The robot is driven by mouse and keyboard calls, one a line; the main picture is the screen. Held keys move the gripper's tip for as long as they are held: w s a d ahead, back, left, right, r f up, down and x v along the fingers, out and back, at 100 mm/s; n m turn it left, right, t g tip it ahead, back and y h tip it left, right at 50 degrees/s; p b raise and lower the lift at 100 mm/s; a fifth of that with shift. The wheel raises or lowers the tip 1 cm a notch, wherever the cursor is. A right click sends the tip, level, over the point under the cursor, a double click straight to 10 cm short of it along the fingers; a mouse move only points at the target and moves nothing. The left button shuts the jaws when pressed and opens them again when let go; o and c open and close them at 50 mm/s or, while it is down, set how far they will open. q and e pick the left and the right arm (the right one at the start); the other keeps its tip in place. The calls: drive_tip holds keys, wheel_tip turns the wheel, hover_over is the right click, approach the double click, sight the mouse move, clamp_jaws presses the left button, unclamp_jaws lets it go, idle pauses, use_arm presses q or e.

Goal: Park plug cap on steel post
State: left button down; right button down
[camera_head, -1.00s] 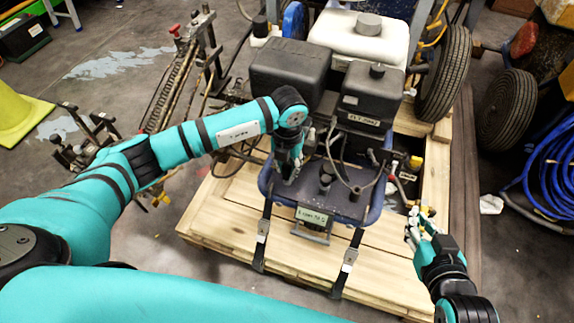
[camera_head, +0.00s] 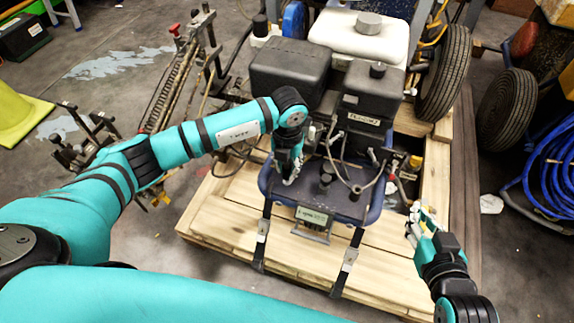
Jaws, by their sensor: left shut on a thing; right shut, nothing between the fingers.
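My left gripper (camera_head: 289,176) points down at the left side of the blue-framed machine deck (camera_head: 345,206). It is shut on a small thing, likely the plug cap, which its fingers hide. A short dark upright knob or post (camera_head: 326,176) stands on the deck just right of the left gripper; I cannot tell if it is the steel post. Dark cables (camera_head: 340,162) loop between the engine and the deck. My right gripper (camera_head: 412,228) is shut and empty, over the right part of the wooden pallet, apart from the machine.
Black engine boxes (camera_head: 290,75) and a white tank (camera_head: 358,37) rise behind the deck. The wooden pallet (camera_head: 225,215) lies beneath, with straps (camera_head: 263,235) at the front. A tire (camera_head: 445,75) and a blue hose coil (camera_head: 550,150) are at right.

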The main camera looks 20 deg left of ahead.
use_arm(q)
drive_tip(key=shift+f, duration=0.4)
use_arm(e)
drive_tip(key=shift+w+a+r+t, duration=0.15)
drive_tip(key=shift+w+r+t, duration=0.15)
drive_tip(key=shift+r, duration=0.25)
drive_tip(key=shift+w+a+r+t, duration=0.1)
drive_tip(key=shift+w+r+t, duration=0.2)
drive_tip(key=shift+r, duration=0.2)
use_arm(q)
drive_tip(key=shift+f+b, duration=0.25)
drive_tip(key=shift+b, duration=0.15)
use_arm(e)
drive_tip(key=shift+w+a+r+t, duration=0.15)
drive_tip(key=shift+w+r+t, duration=0.05)
drive_tip(key=shift+r+t, duration=0.25)
use_arm(q)
drive_tip(key=shift+f, duration=0.25)
use_arm(e)
drive_tip(key=shift+w+a+r+t+y, duration=0.15)
drive_tip(key=shift+r+t+y, duration=0.25)
drive_tip(key=shift+r, duration=0.2)
use_arm(q)
drive_tip(key=c, duration=1)
unclamp_jaws()
drive_tip(key=shift+o, duration=0.2)
drive_tip(key=shift+o, duration=1.4)
drive_tip(key=shift+r, duration=0.1)
